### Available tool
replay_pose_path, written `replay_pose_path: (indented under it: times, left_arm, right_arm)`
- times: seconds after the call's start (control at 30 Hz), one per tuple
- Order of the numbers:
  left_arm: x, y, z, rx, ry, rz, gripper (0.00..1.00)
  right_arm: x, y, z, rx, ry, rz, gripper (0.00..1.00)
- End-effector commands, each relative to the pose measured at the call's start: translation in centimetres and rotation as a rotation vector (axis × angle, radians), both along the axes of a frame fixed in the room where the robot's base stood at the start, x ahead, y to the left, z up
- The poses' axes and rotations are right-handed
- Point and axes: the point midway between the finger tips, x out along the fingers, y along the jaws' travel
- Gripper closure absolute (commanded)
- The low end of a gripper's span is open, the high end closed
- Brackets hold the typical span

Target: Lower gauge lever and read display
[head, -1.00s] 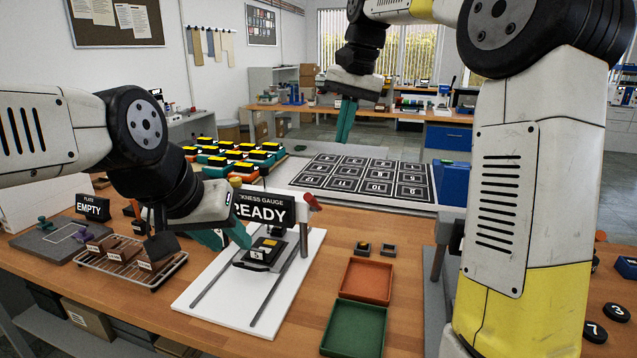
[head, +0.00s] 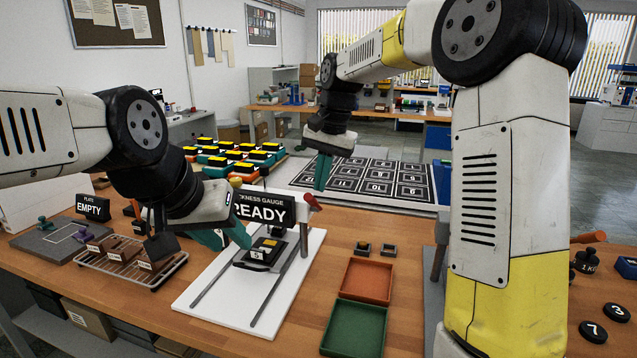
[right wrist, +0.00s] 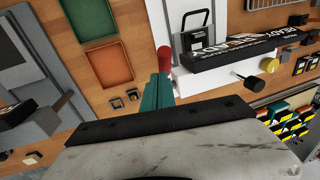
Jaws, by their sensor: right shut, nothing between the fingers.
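The thickness gauge stands on a white base (head: 205,300) on the wooden table. Its black display (head: 263,208) reads "READY". The gauge lever has a red tip (head: 312,202) at the right of the display; the red tip also shows in the right wrist view (right wrist: 164,57), just beyond the fingers. A dark block (head: 262,253) with a yellow top and a label sits on the gauge. My right gripper (head: 322,172) is shut and empty, above and behind the lever.
A wire rack (head: 150,276) with brown blocks and an "EMPTY" sign (head: 93,206) stand at the left. A numbered mat (head: 300,172) lies behind.

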Motion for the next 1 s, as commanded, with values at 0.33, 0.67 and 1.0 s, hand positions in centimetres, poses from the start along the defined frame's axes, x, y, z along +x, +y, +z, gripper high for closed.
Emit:
replay_pose_path:
  times: [0.33, 0.67, 1.0]
  left_arm:
    - [0.0, 0.0, 0.0, 0.000, 0.000, 0.000, 0.64]
    - [0.0, 0.0, 0.0, 0.000, 0.000, 0.000, 0.64]
    - [0.0, 0.0, 0.0, 0.000, 0.000, 0.000, 0.64]
  right_arm:
    - [-0.3, 0.5, -0.5, 0.000, -0.001, 0.000, 1.00]
    - [-0.7, 0.7, -0.7, -0.009, -0.029, 0.000, 1.00]
    - [-2.9, 1.3, -2.5, -0.068, -0.219, 0.005, 1.00]
